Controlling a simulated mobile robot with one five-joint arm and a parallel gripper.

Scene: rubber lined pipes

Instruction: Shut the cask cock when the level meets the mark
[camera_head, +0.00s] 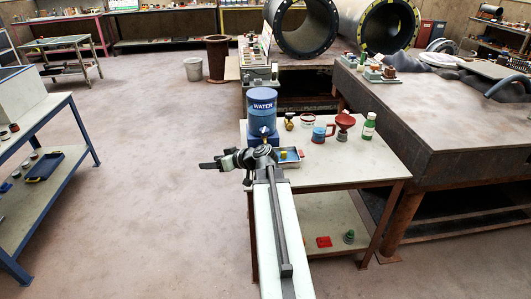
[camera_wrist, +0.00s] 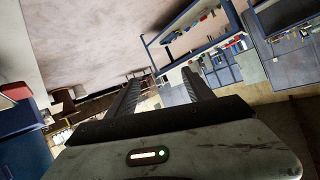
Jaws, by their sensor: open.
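The blue cask marked WATER (camera_head: 262,108) stands on a blue stand (camera_head: 252,141) at the near table's left end. A small brass-yellow part shows low on its front, perhaps the cock (camera_head: 264,130); its setting is too small to tell. A blue-and-white mug with a red handle (camera_head: 319,133) stands to the right; I cannot make out a level or mark. My gripper (camera_head: 205,166) is off the table's left edge, pointing left, away from the cask. In the wrist view my gripper (camera_wrist: 161,82) has its fingers apart with nothing between them. My arm partly hides the stand's front.
A red funnel (camera_head: 345,124), a green bottle (camera_head: 369,126) and a brass fitting (camera_head: 289,123) stand on the table. A shallow blue tray (camera_head: 291,156) lies beside my wrist. A large dark bench (camera_head: 440,130) is at right, a blue-framed bench (camera_head: 45,125) at left. Open floor lies between.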

